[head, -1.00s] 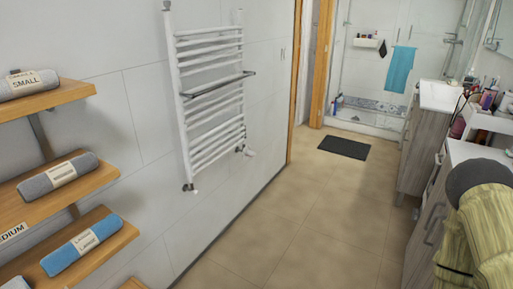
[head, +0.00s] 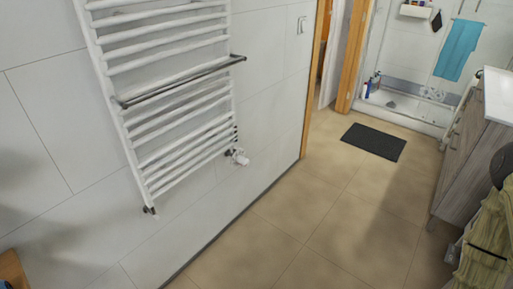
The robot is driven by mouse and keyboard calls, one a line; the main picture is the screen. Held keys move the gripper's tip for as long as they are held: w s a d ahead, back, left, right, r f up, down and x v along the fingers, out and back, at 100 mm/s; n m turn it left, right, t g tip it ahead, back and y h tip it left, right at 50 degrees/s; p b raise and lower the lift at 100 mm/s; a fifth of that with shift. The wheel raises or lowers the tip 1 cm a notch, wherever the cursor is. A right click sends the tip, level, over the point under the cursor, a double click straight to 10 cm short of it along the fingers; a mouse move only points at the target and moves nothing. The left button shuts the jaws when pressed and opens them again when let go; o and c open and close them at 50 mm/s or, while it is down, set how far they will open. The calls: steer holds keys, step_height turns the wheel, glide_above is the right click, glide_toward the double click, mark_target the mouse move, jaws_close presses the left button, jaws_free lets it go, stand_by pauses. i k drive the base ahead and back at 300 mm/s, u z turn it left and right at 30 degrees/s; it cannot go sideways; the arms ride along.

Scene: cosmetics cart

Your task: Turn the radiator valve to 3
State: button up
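A white towel radiator (head: 178,104) hangs on the white tiled wall at the left, with a dark metal bar (head: 180,81) across its front. The white radiator valve (head: 238,156) is at its lower right corner and sticks out toward the right. Its numbers are too small to read, so I cannot tell its setting. A dark fitting (head: 149,210) is at the lower left corner. My gripper does not show in the view.
Beige tiled floor (head: 290,225) lies clear in front of the radiator. A dark mat (head: 373,141) lies ahead near the shower, where a blue towel (head: 458,50) hangs. A grey wood cabinet (head: 470,150) and yellow-green cloth (head: 489,240) stand at the right. A wooden shelf edge (head: 12,268) shows at lower left.

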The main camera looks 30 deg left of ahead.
mark_target(243, 161)
steer(key=i, duration=1.25)
steer(key=u, duration=1.45)
